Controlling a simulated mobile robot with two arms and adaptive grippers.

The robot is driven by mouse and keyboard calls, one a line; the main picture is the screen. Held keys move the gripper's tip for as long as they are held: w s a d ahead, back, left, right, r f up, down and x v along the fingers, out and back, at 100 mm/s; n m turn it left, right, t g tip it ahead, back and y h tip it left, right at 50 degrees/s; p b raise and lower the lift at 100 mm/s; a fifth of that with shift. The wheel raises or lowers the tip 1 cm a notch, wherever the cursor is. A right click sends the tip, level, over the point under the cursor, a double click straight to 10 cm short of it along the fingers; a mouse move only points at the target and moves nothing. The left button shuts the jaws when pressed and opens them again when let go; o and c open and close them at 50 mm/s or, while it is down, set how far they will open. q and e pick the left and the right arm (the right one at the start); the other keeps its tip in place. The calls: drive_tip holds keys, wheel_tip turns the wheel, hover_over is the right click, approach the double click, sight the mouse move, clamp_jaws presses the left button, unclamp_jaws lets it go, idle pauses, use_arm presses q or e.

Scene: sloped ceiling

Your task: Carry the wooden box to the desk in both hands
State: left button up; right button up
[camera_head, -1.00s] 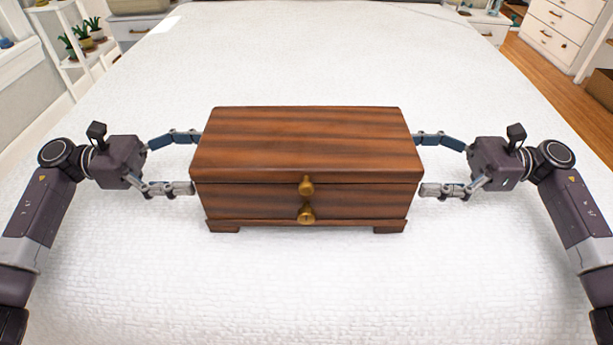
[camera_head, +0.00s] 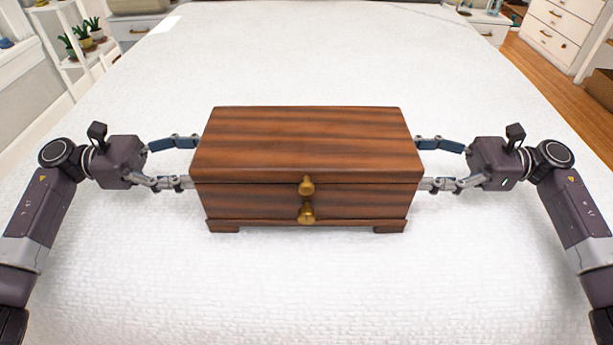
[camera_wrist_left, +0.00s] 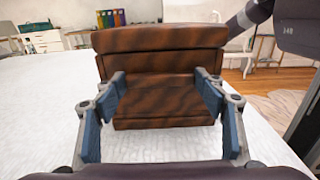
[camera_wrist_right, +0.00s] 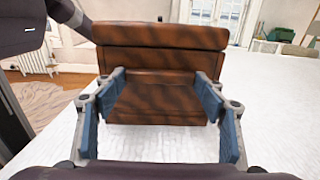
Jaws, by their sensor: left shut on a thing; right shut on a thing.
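The wooden box (camera_head: 306,143), dark and striped with two brass knobs on its front, stands upright and closed on a broad white textured surface (camera_head: 306,290). My left gripper (camera_head: 194,163) is shut on the box's left end, and my right gripper (camera_head: 418,163) is shut on its right end. In the left wrist view the fingers (camera_wrist_left: 160,85) reach the box end (camera_wrist_left: 160,95) below the lid's edge. The right wrist view shows the fingers (camera_wrist_right: 160,85) likewise against the other end (camera_wrist_right: 160,100). The exact finger contact is partly hidden. I cannot make out which furniture is the desk.
White drawers (camera_head: 563,28) stand at the far right on wooden floor. A white shelf with potted plants (camera_head: 90,33) stands at the far left. Colored binders (camera_wrist_left: 110,18) stand in the background of the left wrist view. The white surface around the box is clear.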

use_arm(q)
drive_tip(key=shift+w+r, duration=0.15)
drive_tip(key=shift+r, duration=0.1)
drive_tip(key=shift+c, duration=0.4)
use_arm(e)
drive_tip(key=shift+w+r, duration=0.15)
drive_tip(key=shift+r, duration=0.15)
drive_tip(key=shift+c, duration=0.4)
use_arm(q)
drive_tip(key=shift+r+p, duration=0.15)
drive_tip(key=shift+p, duration=0.15)
use_arm(e)
drive_tip(key=shift+r, duration=0.1)
